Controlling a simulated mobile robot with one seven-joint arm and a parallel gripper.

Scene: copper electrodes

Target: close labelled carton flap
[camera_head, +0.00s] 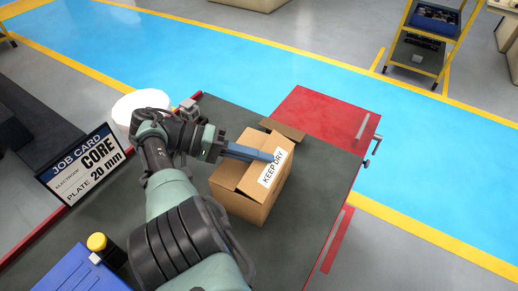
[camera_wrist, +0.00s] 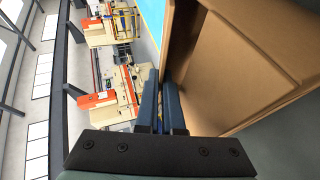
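The brown cardboard carton (camera_head: 243,201) stands on the dark bench top. Its white "KEEP DRY" label (camera_head: 271,168) is on a flap at the right side, which looks raised and tilted. Another flap (camera_head: 282,130) sticks out at the back. My gripper (camera_head: 268,156) reaches across the carton's top from the left, its blue fingertips close to the labelled flap; contact is unclear. In the wrist view the fingers (camera_wrist: 161,103) lie close together beside brown cardboard (camera_wrist: 235,70), with nothing clearly held between them. The label is not visible there.
A job card sign (camera_head: 82,165) stands at the left of the bench top (camera_head: 310,200). A blue case (camera_head: 75,272) and a yellow-capped container (camera_head: 97,243) are at the front left. A white round object (camera_head: 135,104) is behind my arm. A red surface (camera_head: 322,118) lies beyond the carton.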

